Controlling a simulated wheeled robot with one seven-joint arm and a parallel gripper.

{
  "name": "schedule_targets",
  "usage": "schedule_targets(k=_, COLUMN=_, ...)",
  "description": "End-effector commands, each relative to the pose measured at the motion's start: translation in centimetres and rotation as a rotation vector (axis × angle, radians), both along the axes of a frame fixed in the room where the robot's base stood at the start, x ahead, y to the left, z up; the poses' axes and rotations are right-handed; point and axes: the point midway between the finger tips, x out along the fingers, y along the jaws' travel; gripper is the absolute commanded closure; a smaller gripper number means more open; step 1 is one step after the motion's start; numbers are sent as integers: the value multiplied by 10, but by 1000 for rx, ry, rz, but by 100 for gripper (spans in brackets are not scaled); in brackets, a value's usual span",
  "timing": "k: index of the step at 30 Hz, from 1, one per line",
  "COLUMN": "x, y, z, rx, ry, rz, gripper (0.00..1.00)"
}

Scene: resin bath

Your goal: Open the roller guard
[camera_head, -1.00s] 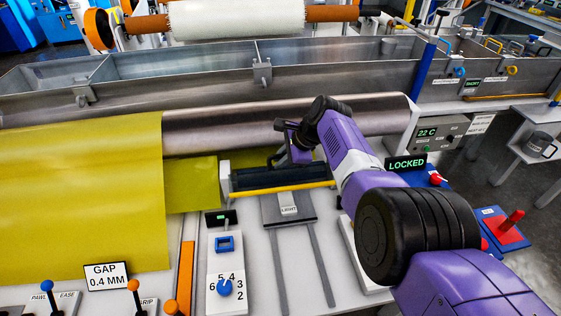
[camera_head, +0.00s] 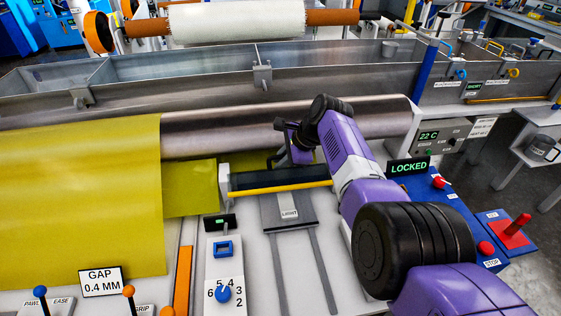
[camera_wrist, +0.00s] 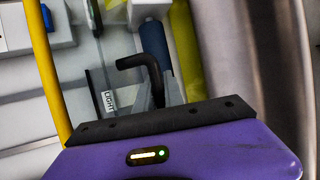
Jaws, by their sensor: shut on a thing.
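The roller guard (camera_head: 280,179) appears to be the dark see-through panel with a yellow front bar, lying in front of the metal roller (camera_head: 270,128). Its yellow bar also runs down the left of the wrist view (camera_wrist: 45,70). My gripper (camera_head: 298,152) reaches down behind the panel, close to the roller; my arm hides part of that area. In the wrist view my gripper (camera_wrist: 163,95) is shut at a black bent handle (camera_wrist: 147,68), which looks like the guard's own. How the handle joins the panel is hidden.
A LOCKED display (camera_head: 408,167) stands right of my arm, with a red stop button (camera_head: 486,248) and a red lever (camera_head: 515,224) beyond. A LIGHT plate (camera_head: 289,211) lies before the guard. Yellow cloth (camera_head: 80,205) hangs at left. A metal trough (camera_head: 330,75) runs behind.

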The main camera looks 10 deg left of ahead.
Motion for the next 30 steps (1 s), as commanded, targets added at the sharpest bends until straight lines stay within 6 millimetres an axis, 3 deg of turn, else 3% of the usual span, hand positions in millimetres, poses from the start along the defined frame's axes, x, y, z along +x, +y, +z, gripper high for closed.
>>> schedule_targets(k=9, x=0, y=-1, z=-2, rx=-2, ry=2, rz=-1, gripper=100)
schedule_targets(k=10, x=0, y=-1, z=-2, rx=-2, ry=2, rz=-1, gripper=84)
schedule_targets(k=11, x=0, y=-1, z=-2, rx=-2, ry=2, rz=-1, gripper=78)
schedule_targets(k=23, x=-1, y=-1, z=2, rx=-1, ry=0, rz=0, gripper=78)
schedule_targets(k=30, x=-5, y=-11, z=21, rx=0, ry=-1, rz=-1, gripper=78)
